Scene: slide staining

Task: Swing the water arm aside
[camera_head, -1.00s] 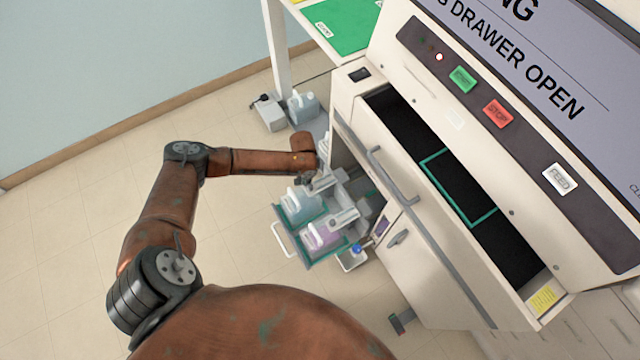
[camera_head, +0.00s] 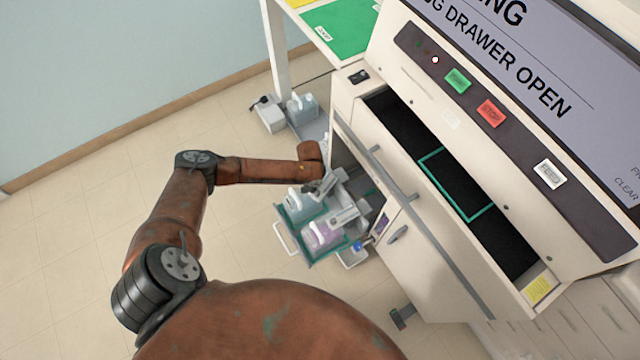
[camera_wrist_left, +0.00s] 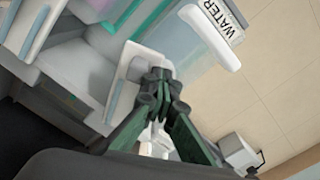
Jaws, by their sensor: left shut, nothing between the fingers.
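The water container, pale blue with a white handle (camera_head: 297,203), stands in the green-edged pull-out tray (camera_head: 284,222) low beside the machine. A grey-white arm (camera_head: 329,182) lies over it, partly hidden by my left wrist; I take this to be the water arm. In the left wrist view the container's white part reads WATER (camera_wrist_left: 217,18), and a pale, block-like part (camera_wrist_left: 124,82) lies beside my fingers. My left gripper (camera_wrist_left: 160,82) is shut with nothing between its dark fingers. Its tips are close to the pale part; contact cannot be told. My right gripper is out of view.
A purple container (camera_head: 322,235) with a second grey-white arm (camera_head: 347,214) stands beside the water container. The machine's large black-lined drawer (camera_head: 445,180) is open above. Floor at left is clear.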

